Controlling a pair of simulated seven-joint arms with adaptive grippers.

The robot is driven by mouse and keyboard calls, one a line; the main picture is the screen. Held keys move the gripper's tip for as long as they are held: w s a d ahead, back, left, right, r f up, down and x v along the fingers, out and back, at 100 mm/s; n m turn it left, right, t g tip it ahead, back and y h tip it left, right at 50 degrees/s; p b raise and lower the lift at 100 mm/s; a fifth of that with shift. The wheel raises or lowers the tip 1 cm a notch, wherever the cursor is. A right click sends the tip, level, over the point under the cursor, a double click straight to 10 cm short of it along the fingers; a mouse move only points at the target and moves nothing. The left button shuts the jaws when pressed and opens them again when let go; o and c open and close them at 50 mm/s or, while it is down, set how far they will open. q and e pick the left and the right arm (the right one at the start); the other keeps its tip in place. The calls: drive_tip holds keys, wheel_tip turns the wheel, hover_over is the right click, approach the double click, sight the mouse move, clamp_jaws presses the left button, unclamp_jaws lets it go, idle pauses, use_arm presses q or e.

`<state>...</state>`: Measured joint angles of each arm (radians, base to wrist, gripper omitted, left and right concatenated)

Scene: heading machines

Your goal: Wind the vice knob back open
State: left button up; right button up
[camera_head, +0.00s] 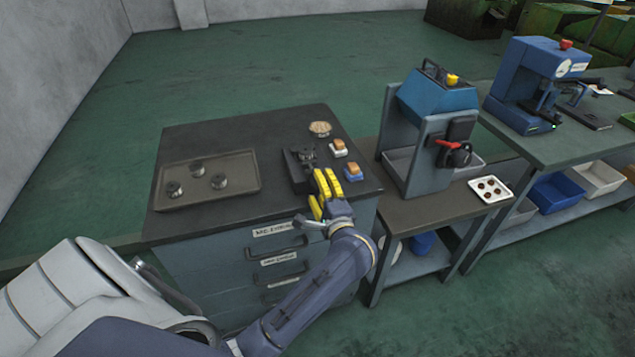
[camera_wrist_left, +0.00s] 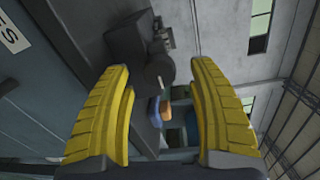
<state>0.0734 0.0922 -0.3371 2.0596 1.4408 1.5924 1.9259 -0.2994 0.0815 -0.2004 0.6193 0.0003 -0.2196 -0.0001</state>
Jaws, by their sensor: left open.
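The dark vice (camera_head: 299,164) sits on the top of the grey drawer cabinet (camera_head: 225,138), near its right front edge. My left gripper (camera_head: 326,178), with yellow fingers, is at the front of the vice and partly hides it. In the left wrist view the vice body (camera_wrist_left: 128,42) is above and between the fingers. A dark rounded part that looks like the vice knob (camera_wrist_left: 158,72) lies between the open fingertips (camera_wrist_left: 161,68). I see no finger clearly touching it. My right gripper is not in view.
A tray (camera_head: 240,183) with several round metal parts lies left on the cabinet. A blue-based block (camera_head: 353,174), a white-based block (camera_head: 338,149) and a small round dish (camera_head: 320,128) are right of the vice. A blue machine (camera_head: 437,100) stands on the lower bench to the right.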

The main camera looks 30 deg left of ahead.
use_arm(q)
drive_tip(key=v, duration=0.9)
drive_tip(key=shift+s+d, duration=0.15)
drive_tip(key=shift+d, duration=0.05)
drive_tip(key=shift+r, duration=0.15)
